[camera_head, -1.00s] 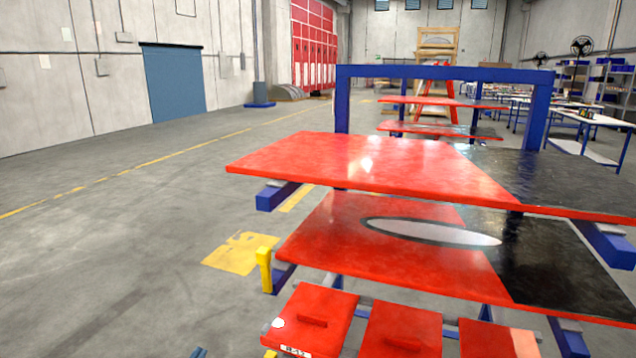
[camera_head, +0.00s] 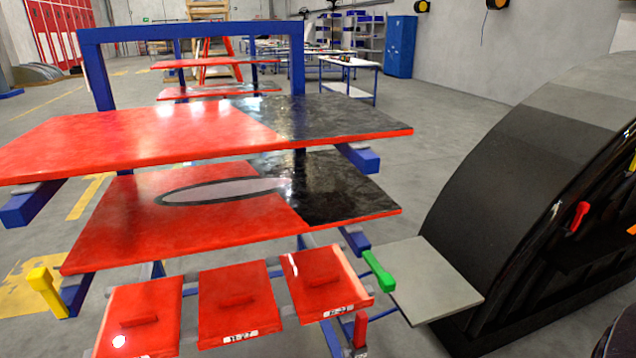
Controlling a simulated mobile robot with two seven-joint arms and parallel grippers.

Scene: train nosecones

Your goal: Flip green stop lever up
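The green stop lever (camera_head: 379,271) is at the right front corner of the blue rack, just right of the rightmost small red panel. It slants down to the right, close to the left edge of a grey plate. Neither of my grippers is in view, so where they are relative to the lever cannot be told.
The blue rack (camera_head: 192,31) carries large red and black panels (camera_head: 230,204) and small red panels (camera_head: 238,300) in front. A yellow lever (camera_head: 46,291) is at its left. A grey plate (camera_head: 436,280) and a big black nosecone (camera_head: 530,170) with a red handle (camera_head: 579,216) stand right.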

